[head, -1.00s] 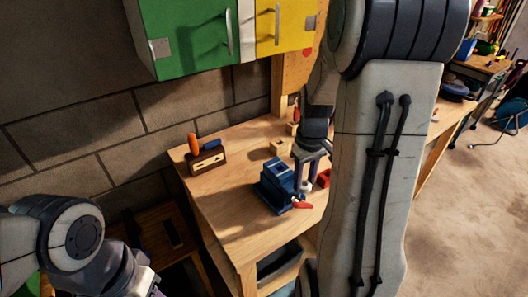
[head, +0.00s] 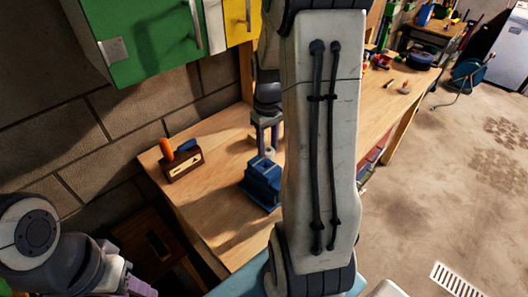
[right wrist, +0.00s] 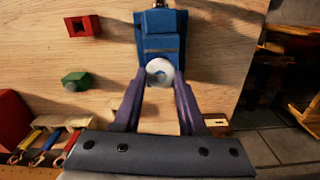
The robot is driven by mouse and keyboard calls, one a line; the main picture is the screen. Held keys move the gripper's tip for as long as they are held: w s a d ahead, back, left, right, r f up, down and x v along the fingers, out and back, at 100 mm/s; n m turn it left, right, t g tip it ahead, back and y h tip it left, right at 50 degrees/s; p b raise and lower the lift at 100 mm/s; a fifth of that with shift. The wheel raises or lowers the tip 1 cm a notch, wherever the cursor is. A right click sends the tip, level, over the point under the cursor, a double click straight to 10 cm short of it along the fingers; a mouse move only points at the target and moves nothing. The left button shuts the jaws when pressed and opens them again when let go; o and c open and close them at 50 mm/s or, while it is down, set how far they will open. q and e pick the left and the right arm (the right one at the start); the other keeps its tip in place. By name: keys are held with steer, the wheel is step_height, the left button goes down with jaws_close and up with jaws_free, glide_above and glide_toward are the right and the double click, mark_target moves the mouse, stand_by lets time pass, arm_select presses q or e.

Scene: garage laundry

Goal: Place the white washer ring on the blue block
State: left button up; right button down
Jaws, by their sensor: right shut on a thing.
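The white washer ring (right wrist: 160,72) is between the fingertips of my right gripper (right wrist: 158,78), which is shut on it. In the head view the right gripper (head: 267,142) points down and holds the ring (head: 270,153) just behind the top of a blue, stepped, vise-like body (head: 262,184). This is the only large blue block-like thing I see; it also shows beyond the ring in the right wrist view (right wrist: 160,25). The ring overlaps its near end there; I cannot tell whether they touch. My left gripper (head: 140,288) is mostly cut off at the lower left.
The wooden bench (head: 215,215) has free room left of the blue body. A wooden rack (head: 183,165) with orange and blue handles stands at its back left. A red block (right wrist: 82,26) and a green block (right wrist: 75,80) lie nearby. Green and yellow cabinets (head: 150,40) hang above.

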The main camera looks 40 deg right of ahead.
steer(key=shift+w+a+f, duration=0.2)
steer(key=shift+w+f, duration=0.25)
steer(key=shift+w, duration=0.15)
step_height(320, 180, down, 3)
steer(key=shift+f+p, duration=0.15)
steer(key=shift+p, duration=0.45)
steer(key=shift+f, duration=0.25)
steer(key=shift+f, duration=0.1)
steer(key=shift+f, duration=0.1)
steer(key=shift+c, duration=2.3)
jaws_free()
